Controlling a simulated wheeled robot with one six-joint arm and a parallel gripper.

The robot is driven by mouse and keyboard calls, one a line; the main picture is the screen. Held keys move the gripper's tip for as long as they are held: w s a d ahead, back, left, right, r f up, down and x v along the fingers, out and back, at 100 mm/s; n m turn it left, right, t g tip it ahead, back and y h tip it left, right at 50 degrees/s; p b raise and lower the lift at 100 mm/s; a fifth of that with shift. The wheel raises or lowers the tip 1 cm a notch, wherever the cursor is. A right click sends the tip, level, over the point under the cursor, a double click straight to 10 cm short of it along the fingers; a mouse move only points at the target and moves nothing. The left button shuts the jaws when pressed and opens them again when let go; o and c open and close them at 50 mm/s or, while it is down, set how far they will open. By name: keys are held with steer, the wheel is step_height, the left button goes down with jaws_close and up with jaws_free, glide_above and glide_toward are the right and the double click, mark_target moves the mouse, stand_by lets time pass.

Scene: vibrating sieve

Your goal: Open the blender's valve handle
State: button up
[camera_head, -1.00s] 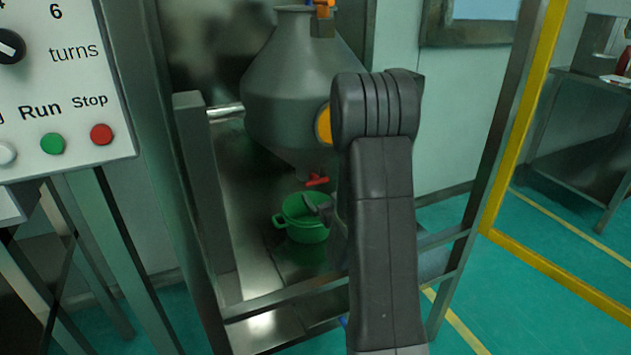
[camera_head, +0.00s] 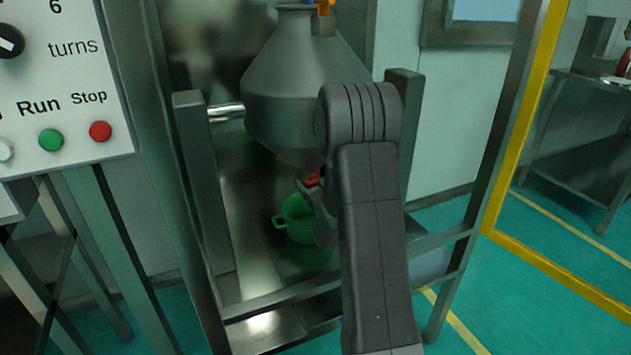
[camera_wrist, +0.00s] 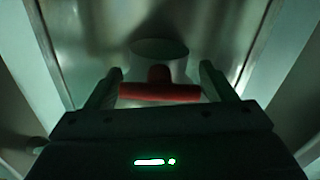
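The blender (camera_head: 285,105) is a grey double-cone vessel in a metal frame. Its red valve handle (camera_head: 312,180) shows at the vessel's lower tip, partly hidden by my arm. In the wrist view the red T-shaped handle (camera_wrist: 160,90) lies crosswise below the round outlet. My gripper (camera_wrist: 160,70) is open, with one finger on each side of the handle's crossbar. Small gaps seem to remain between the fingers and the bar ends. In the head view my gripper (camera_head: 308,188) is at the handle's height, mostly behind my arm.
A green pot (camera_head: 298,228) stands on the base below the outlet. The frame's posts (camera_head: 200,180) flank the vessel. A control panel (camera_head: 70,110) with Run and Stop buttons is at the left. A yellow-edged frame (camera_head: 515,140) stands at the right.

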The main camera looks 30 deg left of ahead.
steer(key=shift+c, duration=0.8)
steer(key=shift+f+m+b, duration=0.1)
steer(key=shift+m+b, duration=0.4)
steer(key=shift+m, duration=0.1)
steer(key=shift+m+b, duration=0.6)
steer(key=shift+m, duration=1.1)
steer(key=o, duration=0.9)
steer(key=shift+s+d, duration=0.1)
